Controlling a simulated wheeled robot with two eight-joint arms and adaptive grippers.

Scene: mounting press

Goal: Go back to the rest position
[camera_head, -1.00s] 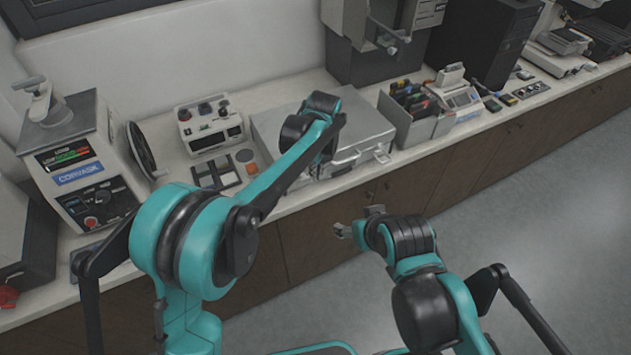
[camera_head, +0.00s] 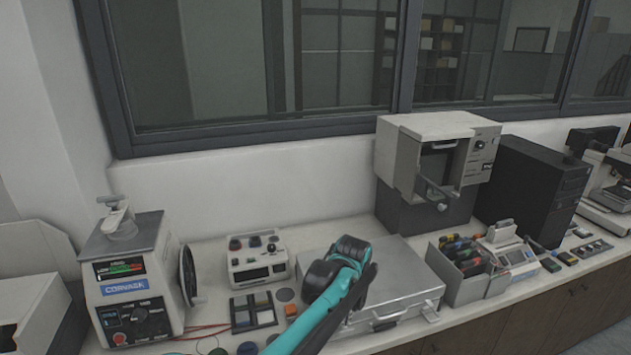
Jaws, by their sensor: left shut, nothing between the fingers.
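My left arm rises from the bottom edge as a teal link to a black and teal joint over the left part of the silver case (camera_head: 400,285). My left gripper (camera_head: 362,285) is by this joint, shut and empty. Its fingertips are hard to make out against the dark arm parts, and I cannot tell whether it touches the case. My right arm and gripper are out of view.
A Corvask machine (camera_head: 135,280) with a side handwheel stands at left. A control box (camera_head: 258,262) sits beside the case. A grey machine (camera_head: 440,150), a black tower (camera_head: 530,190) and a bin of coloured items (camera_head: 465,270) stand to the right. The counter is crowded.

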